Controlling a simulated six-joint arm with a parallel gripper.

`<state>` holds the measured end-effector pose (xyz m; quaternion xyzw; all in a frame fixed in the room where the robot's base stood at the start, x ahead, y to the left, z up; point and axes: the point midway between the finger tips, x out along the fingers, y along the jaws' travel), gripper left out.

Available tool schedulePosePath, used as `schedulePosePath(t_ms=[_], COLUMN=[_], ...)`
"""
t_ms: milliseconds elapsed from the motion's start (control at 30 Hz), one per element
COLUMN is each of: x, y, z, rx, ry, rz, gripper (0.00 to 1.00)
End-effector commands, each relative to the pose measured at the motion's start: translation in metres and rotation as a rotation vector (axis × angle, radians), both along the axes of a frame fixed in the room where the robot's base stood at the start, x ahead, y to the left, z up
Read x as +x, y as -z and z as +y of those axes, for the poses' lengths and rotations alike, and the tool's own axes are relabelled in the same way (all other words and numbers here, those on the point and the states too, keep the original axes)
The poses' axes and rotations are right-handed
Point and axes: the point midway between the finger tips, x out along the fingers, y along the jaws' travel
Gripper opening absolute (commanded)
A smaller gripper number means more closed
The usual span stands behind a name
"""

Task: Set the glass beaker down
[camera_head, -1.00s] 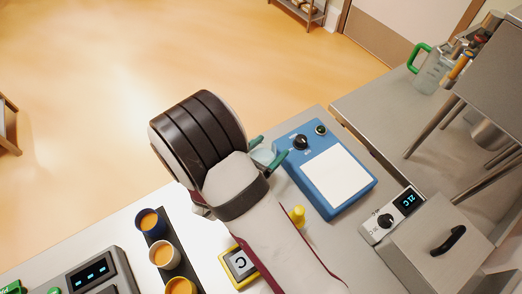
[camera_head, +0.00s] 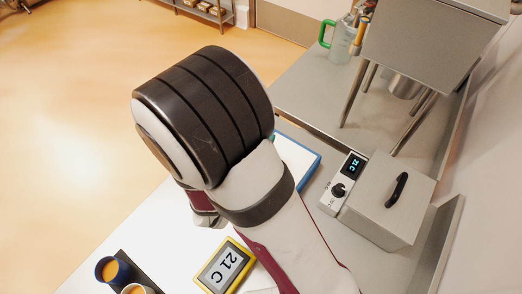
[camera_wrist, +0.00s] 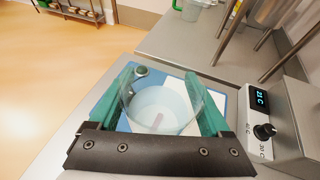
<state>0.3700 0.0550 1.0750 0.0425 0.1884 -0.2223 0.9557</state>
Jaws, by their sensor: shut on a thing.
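The glass beaker (camera_wrist: 160,108) shows in the wrist view, clear and upright, with pale liquid and a small pinkish streak in it. My gripper (camera_wrist: 162,92) has teal fingers on either side of the beaker and is shut on it. The blue device with a white top plate lies behind and below the beaker in the wrist view (camera_wrist: 213,92). I cannot tell whether the beaker touches the plate. In the head view my arm hides the gripper, the beaker and most of the blue device (camera_head: 312,172).
A metal box with a black handle (camera_head: 392,200) and a 21 C display (camera_head: 352,166) stands right of the arm. A yellow-framed 21 C display (camera_head: 224,266) and orange-filled cups (camera_head: 113,270) lie in front. A steel hopper (camera_head: 425,40) and green-handled jug (camera_head: 341,40) stand at the back right.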

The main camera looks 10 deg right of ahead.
Motion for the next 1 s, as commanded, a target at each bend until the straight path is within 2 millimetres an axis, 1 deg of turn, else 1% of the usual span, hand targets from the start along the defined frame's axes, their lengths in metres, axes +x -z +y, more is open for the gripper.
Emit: schedulePosePath(t_ms=[133, 300, 400, 433, 467, 533, 667, 800, 900, 1000], x=[0.009, 0.014, 0.014, 0.014, 0.014, 0.014, 0.014, 0.014, 0.014, 0.014], y=[-0.013, -0.027, -0.031, -0.03, -0.026, -0.012, 0.009, 0.037, 0.047, 0.048], z=[-0.033, -0.072, -0.086, -0.089, -0.091, -0.093, -0.093, -0.093, -0.092, -0.092], rx=[0.0, 0.002, 0.005, 0.003, 0.003, 0.0, 0.0, 0.001, 0.004, 0.005], ry=[0.118, 0.258, 0.308, 0.318, 0.325, 0.332, 0.331, 0.33, 0.329, 0.329], rz=[-0.007, -0.005, -0.001, 0.001, 0.003, 0.007, 0.007, 0.005, 0.004, 0.001], gripper=[0.09, 0.09, 0.09, 0.09, 0.09, 0.09, 0.09, 0.09, 0.09, 0.09])
